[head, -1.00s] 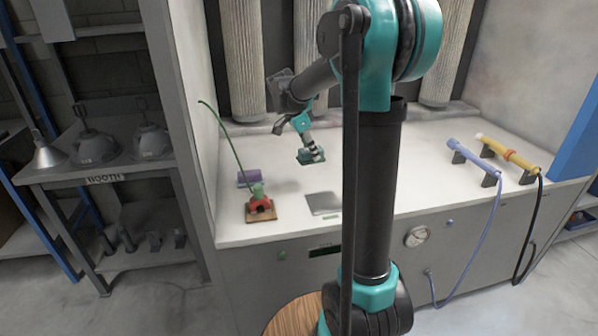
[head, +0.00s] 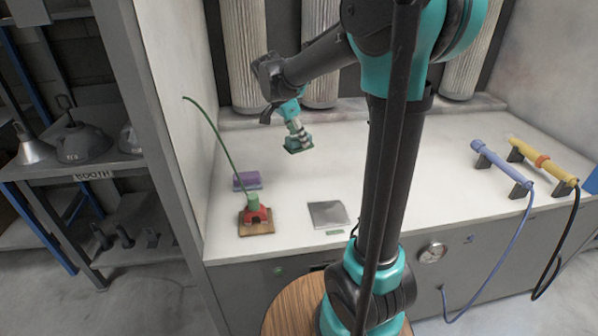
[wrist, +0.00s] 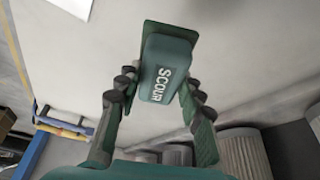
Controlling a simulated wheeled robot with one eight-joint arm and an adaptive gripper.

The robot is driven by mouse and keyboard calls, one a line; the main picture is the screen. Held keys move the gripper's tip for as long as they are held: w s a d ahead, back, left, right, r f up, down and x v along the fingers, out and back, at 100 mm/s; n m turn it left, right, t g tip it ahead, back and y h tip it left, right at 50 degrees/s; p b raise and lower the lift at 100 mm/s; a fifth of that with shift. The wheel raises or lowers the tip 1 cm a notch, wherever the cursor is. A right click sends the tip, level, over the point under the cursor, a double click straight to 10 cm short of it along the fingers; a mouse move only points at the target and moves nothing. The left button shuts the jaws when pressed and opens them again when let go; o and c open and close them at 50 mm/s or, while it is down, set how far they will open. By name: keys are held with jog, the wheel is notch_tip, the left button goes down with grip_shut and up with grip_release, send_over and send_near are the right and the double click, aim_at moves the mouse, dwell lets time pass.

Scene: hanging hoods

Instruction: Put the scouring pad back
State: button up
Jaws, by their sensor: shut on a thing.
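The scouring pad (wrist: 166,68) is a green block marked "SCOUR" on a darker green backing. In the wrist view it sits between the two fingers of my gripper (wrist: 160,95), which is shut on it. In the head view my gripper (head: 298,136) holds the green pad (head: 298,147) over the back left part of the white bench, seemingly above the surface; the exact gap cannot be told.
A purple block (head: 247,180) and a red holder (head: 256,216) with a green piece and a tall curved green stem stand at the left. Blue (head: 497,167) and yellow (head: 543,161) wands rest on stands at the right. The bench middle is clear. Pleated filters (head: 248,60) line the back.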

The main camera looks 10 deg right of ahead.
aim_at(288, 148)
notch_tip(288, 148, down, 13)
jog(key=shift+f, duration=0.15)
dwell(0.4)
jog(key=shift+f, duration=0.15)
jog(key=o, duration=1)
jog(key=v, duration=1.2)
jog(key=shift+a, duration=0.1)
